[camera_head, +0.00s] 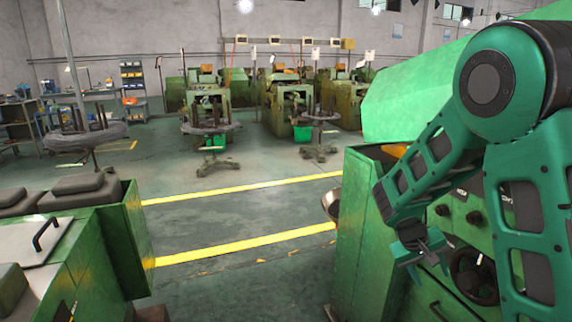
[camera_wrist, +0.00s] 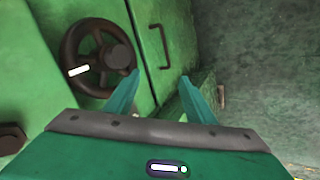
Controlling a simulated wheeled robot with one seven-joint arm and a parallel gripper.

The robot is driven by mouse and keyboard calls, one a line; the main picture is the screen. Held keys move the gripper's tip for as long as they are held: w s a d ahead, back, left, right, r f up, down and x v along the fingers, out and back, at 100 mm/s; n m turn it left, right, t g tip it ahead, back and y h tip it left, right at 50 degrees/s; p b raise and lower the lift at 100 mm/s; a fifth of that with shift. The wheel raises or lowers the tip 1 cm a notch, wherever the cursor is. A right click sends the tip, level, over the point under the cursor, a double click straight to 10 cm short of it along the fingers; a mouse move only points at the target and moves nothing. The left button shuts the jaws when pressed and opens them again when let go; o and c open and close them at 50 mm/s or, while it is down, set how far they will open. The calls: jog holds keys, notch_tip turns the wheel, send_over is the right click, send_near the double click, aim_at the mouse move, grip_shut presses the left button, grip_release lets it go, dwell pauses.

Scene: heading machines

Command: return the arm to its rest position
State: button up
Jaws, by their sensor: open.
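My gripper (camera_head: 422,254) is at the end of my green arm, on the right of the head view, in front of a green machine (camera_head: 362,205). In the wrist view my gripper (camera_wrist: 158,92) shows two green fingers spread apart, with nothing between them. A dark handwheel (camera_head: 474,276) on the machine is just right of the gripper in the head view. The handwheel (camera_wrist: 98,58) is at the upper left of the wrist view, beyond the left finger. I cannot tell the exact gap between the fingers and the machine.
A green machine (camera_head: 125,235) with a metal lid stands at the left front. Between the machines is open floor (camera_head: 240,218) with yellow lines. A door handle (camera_wrist: 160,46) is on the nearby machine. More green machines (camera_head: 290,95) stand farther back.

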jog(key=s+a+r+t+y, duration=0.2)
jog(key=s+a+r+y, duration=0.1)
jog(key=s+a+r, duration=0.3)
jog(key=s+a+r+t+y, duration=0.1)
jog(key=s+a+r+y, duration=0.25)
jog(key=s+r, duration=0.4)
jog(key=s+d+f+m+g, duration=0.1)
jog(key=s+d+m+g, duration=0.1)
jog(key=s+d, duration=0.3)
jog(key=s+d+f+m+g, duration=0.1)
jog(key=s+d, duration=0.5)
jog(key=s, duration=0.6)
jog(key=m+g, duration=0.1)
jog(key=m, duration=0.1)
jog(key=shift+s+f+m+g, duration=0.25)
jog(key=shift+s+m+g, duration=0.05)
jog(key=shift+m+g, duration=0.1)
jog(key=shift+c, duration=0.6)
